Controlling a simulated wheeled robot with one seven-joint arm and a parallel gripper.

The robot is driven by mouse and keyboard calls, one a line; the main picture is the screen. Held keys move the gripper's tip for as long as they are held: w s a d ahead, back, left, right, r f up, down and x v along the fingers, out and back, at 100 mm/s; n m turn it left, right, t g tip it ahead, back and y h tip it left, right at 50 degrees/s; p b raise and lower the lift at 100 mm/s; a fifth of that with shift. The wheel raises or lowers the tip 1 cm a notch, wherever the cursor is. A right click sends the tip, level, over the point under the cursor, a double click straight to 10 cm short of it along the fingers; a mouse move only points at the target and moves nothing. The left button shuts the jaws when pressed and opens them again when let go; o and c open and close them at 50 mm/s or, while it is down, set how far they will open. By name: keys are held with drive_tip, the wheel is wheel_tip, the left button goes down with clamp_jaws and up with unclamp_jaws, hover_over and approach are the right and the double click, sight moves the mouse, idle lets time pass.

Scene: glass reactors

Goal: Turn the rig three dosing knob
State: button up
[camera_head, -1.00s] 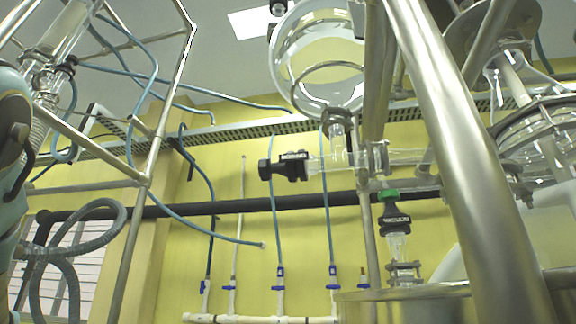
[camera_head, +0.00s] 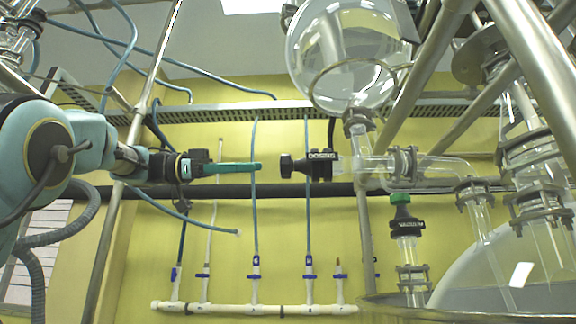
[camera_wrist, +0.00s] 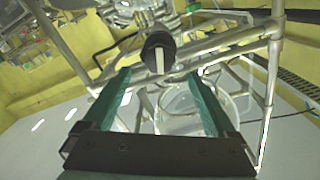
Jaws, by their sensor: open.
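The black dosing knob (camera_head: 286,166) sits at the left end of a black valve body marked "DOSING" (camera_head: 321,166), on the glass piping under a round flask. In the wrist view the knob (camera_wrist: 158,52) shows end-on as a dark disc with a pale bar across it, just beyond the fingertips and roughly between them. My gripper (camera_head: 260,167) has green fingers pointing right at the knob, with a small gap left between. In the wrist view my gripper (camera_wrist: 160,84) is open and empty, one finger on each side.
A green-topped valve marked "VACUUM" (camera_head: 401,212) stands below right. A round glass flask (camera_head: 350,50) hangs above. Metal frame tubes (camera_head: 440,75) cross at the right. A white pipe manifold with blue taps (camera_head: 250,308) runs low along the yellow wall.

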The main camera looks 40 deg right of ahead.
sight(288, 177)
drive_tip(key=p+x, duration=0.3)
drive_tip(key=x, duration=0.5)
drive_tip(key=shift+s+d+r, duration=0.1)
drive_tip(key=shift+s+d, duration=0.2)
drive_tip(key=shift+d, duration=0.1)
drive_tip(key=c, duration=1.4)
